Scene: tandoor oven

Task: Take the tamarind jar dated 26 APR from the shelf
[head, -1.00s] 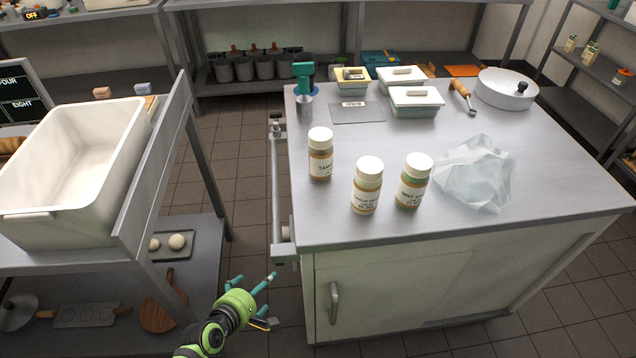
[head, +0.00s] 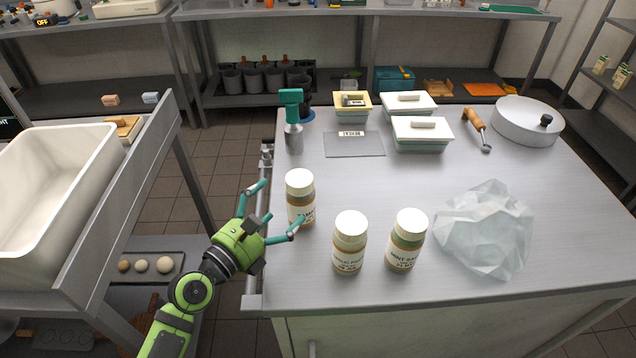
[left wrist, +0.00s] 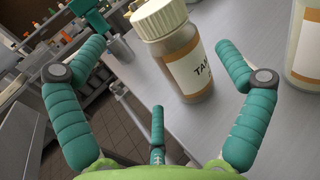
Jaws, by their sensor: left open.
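The tamarind jar (head: 300,196) has a white lid and a label starting "TAM"; it stands upright at the left edge of the steel counter (head: 400,190). Its date cannot be read. In the left wrist view the tamarind jar (left wrist: 177,50) stands ahead, between the spread fingers. My left gripper (head: 276,210) is open and empty just left of the jar, with one finger in front of its lower part. Two similar jars stand to its right: one (head: 349,243) with a label I cannot read surely, and a mint jar (head: 407,240). My right gripper is not in view.
A crumpled clear plastic bag (head: 484,228) lies right of the jars. A teal-handled tool (head: 292,118), a grey card (head: 353,144), lidded containers (head: 421,134) and a round pan (head: 527,121) stand behind. A rail (head: 258,250) runs along the counter's left side.

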